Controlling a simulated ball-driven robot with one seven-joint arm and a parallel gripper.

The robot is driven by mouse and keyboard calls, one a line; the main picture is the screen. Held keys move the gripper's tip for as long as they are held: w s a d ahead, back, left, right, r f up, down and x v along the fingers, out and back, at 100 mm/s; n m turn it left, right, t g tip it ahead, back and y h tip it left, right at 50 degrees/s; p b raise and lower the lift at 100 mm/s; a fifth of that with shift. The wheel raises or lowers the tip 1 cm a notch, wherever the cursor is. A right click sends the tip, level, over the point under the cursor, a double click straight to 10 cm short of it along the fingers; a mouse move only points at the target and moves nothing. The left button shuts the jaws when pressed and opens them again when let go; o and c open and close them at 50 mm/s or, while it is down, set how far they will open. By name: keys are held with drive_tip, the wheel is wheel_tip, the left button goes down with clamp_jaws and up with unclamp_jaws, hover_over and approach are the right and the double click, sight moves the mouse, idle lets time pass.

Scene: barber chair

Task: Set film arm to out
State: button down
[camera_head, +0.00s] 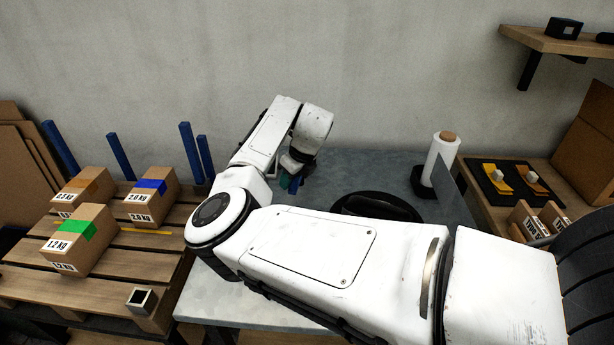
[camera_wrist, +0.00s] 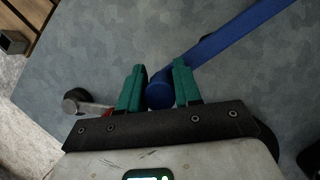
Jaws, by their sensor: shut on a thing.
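A blue bar (camera_wrist: 225,40), which looks like the film arm, runs from the upper right of the wrist view to a rounded blue end (camera_wrist: 160,93). My gripper (camera_wrist: 158,78) has its two green fingers on either side of that end and is shut on it. In the head view my gripper (camera_head: 291,183) is low over the grey table, left of the black round turntable (camera_head: 375,204). The bar is mostly hidden there by my arm. A white film roll (camera_head: 440,158) stands upright at the table's right edge.
A pallet (camera_head: 120,262) at left bears boxes with orange, blue and green (camera_head: 75,230) tape. Blue posts (camera_head: 190,152) stand behind it. A dark knob with a red part (camera_wrist: 80,102) is left of my fingers. A wooden side table (camera_head: 560,185) stands at right.

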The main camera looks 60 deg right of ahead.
drive_tip(key=w, duration=0.5)
drive_tip(key=shift+w+a+r, duration=0.15)
drive_tip(key=shift+w+a, duration=0.05)
drive_tip(key=shift+a, duration=0.1)
drive_tip(key=c, duration=1.2)
unclamp_jaws()
drive_tip(key=shift+w, duration=0.1)
drive_tip(key=shift+c, duration=0.2)
drive_tip(key=o, duration=0.3)
drive_tip(key=shift+d, duration=0.15)
drive_tip(key=shift+o, duration=0.5)
drive_tip(key=v, duration=1)
drive_tip(key=shift+s+r, duration=0.2)
drive_tip(key=shift+s, duration=0.1)
drive_tip(key=shift+s+f, duration=0.1)
